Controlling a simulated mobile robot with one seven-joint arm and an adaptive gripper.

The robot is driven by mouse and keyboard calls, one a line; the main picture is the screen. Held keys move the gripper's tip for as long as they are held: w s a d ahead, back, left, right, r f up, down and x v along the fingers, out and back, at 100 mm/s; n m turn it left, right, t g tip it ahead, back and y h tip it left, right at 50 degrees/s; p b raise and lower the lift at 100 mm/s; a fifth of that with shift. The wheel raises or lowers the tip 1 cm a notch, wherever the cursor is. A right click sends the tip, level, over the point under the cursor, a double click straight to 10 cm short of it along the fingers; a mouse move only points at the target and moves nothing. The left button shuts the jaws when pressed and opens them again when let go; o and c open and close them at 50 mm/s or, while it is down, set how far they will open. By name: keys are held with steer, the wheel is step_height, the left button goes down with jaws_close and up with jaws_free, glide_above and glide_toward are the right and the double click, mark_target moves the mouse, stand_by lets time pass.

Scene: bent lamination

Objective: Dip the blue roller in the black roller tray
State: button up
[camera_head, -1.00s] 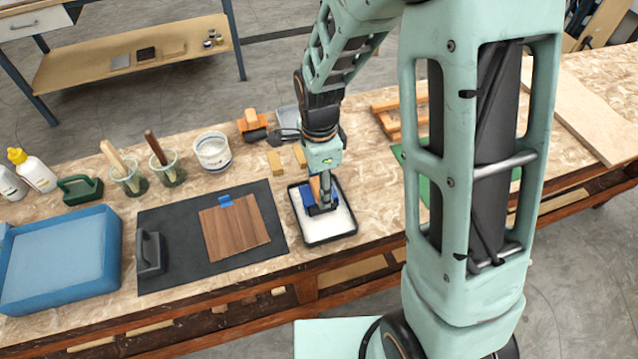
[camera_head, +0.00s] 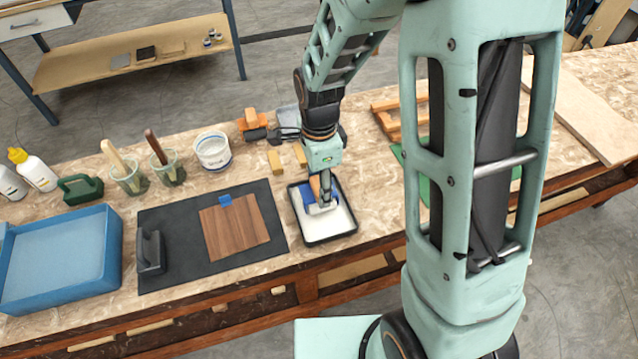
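The black roller tray (camera_head: 325,232) lies on the workbench right of the dark mat and holds white liquid. The blue roller (camera_head: 306,203) is down in the tray, at its back left part, and its lower side looks whitish. My gripper (camera_head: 324,188) points down over the tray and is closed around the roller's orange-brown handle. The fingertips are small and partly hidden by the handle and my wrist.
A dark mat (camera_head: 170,275) with a wood panel (camera_head: 235,232) and a black-handled block (camera_head: 151,252) lies left of the tray. A blue basin (camera_head: 112,250), brush cups and a white tub (camera_head: 212,151) stand further left and behind. Small wood blocks (camera_head: 276,162) lie behind the tray.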

steer(key=shift+r+p, duration=2.05)
steer(key=shift+r, duration=1.05)
